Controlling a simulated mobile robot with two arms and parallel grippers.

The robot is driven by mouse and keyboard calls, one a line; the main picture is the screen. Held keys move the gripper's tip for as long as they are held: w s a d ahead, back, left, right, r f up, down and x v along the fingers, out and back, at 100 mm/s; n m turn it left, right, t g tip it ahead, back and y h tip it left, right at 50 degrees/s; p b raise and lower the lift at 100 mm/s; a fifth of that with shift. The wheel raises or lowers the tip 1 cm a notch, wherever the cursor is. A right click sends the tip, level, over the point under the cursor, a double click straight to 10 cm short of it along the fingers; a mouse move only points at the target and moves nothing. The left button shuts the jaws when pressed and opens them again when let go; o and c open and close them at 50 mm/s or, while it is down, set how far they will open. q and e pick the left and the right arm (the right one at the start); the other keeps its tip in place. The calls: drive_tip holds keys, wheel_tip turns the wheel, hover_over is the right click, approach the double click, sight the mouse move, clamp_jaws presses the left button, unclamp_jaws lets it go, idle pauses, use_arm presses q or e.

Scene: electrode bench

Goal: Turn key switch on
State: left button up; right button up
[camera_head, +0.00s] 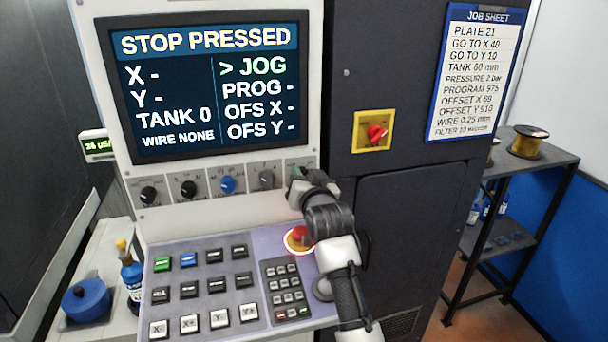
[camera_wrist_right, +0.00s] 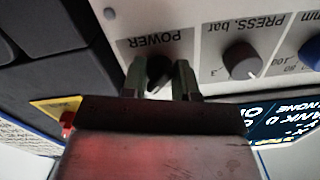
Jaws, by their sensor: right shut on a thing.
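The key switch (camera_wrist_right: 157,68), a small dark knob under the upside-down label POWER, shows between the fingers in the right wrist view. My right gripper (camera_wrist_right: 159,78) is shut on it, one finger on each side. In the head view my right gripper (camera_head: 299,180) is at the right end of the knob row, and the arm hides the key switch there. The key's exact angle is hard to tell. The screen (camera_head: 210,85) reads STOP PRESSED, with JOG marked. My left gripper is not in view.
A PRESS. bar knob (camera_wrist_right: 241,60) sits beside the key switch; a blue knob (camera_head: 228,184) is farther left. A red stop button (camera_head: 299,236) lies below my right wrist, close to the arm. A red rotary switch (camera_head: 376,134) on a yellow plate is to the right.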

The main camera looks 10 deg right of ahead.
drive_tip(key=o, duration=0.9)
drive_tip(key=s+p, duration=0.2)
drive_tip(key=s, duration=0.3)
drive_tip(key=s+p, duration=0.3)
drive_tip(key=s, duration=0.2)
drive_tip(key=shift+s+d, duration=0.2)
drive_tip(key=shift+s, duration=0.2)
